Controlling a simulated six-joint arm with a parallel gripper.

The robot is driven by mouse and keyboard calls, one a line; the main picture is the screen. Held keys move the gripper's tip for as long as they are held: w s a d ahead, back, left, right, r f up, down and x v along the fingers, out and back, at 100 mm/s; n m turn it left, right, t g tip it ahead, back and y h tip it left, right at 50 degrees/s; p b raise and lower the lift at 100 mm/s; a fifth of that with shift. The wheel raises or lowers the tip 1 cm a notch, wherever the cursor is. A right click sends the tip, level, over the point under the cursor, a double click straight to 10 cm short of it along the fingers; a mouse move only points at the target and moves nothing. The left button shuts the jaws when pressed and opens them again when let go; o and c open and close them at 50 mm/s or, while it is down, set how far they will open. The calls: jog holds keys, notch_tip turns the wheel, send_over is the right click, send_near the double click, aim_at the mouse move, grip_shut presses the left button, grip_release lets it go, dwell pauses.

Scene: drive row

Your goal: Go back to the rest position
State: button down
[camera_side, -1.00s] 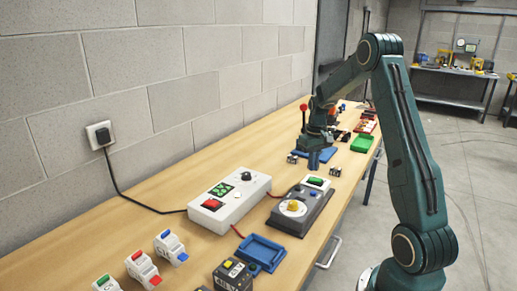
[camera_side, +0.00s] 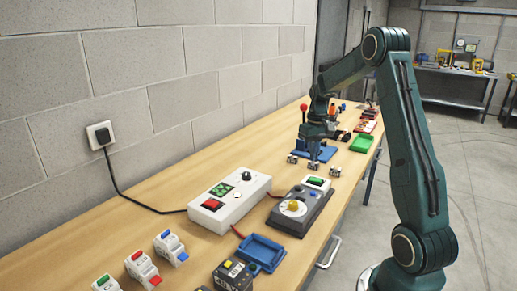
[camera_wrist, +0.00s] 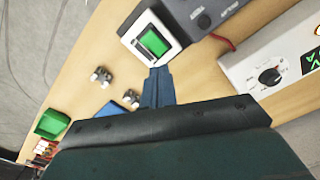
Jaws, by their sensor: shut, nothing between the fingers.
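My gripper (camera_side: 314,151) hangs over the table, fingers pointing down, in the side view. Its blue fingers are shut together with nothing held, and they also show in the wrist view (camera_wrist: 158,86). The fingertips are above one of several small grey-and-black parts (camera_side: 313,165); I cannot tell the exact gap. In the wrist view the fingertips overlap the edge of a white box with a green top (camera_wrist: 153,42). Two of the small parts (camera_wrist: 101,76) lie left of the fingers there.
A blue tray (camera_side: 322,153) lies behind the gripper, with a red-knobbed lever (camera_side: 303,107) near it. A green tray (camera_side: 361,143) is to the right. The block wall borders the table.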

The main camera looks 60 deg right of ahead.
jog(key=s+a+r+n+t+h, duration=0.1)
jog(key=a+r+n, duration=0.1)
jog(key=a+r, duration=0.6)
jog(key=s+a+r+n+t, duration=0.15)
jog(key=a+r, duration=0.35)
jog(key=a, duration=0.7)
jog(key=s+a+n+t+y, duration=0.1)
jog(key=s+a+n+t, duration=0.1)
jog(key=s+a, duration=1.1)
jog(key=shift+s+a+r+t, duration=0.3)
jog(key=shift+a+t, duration=0.1)
jog(key=shift+t, duration=0.15)
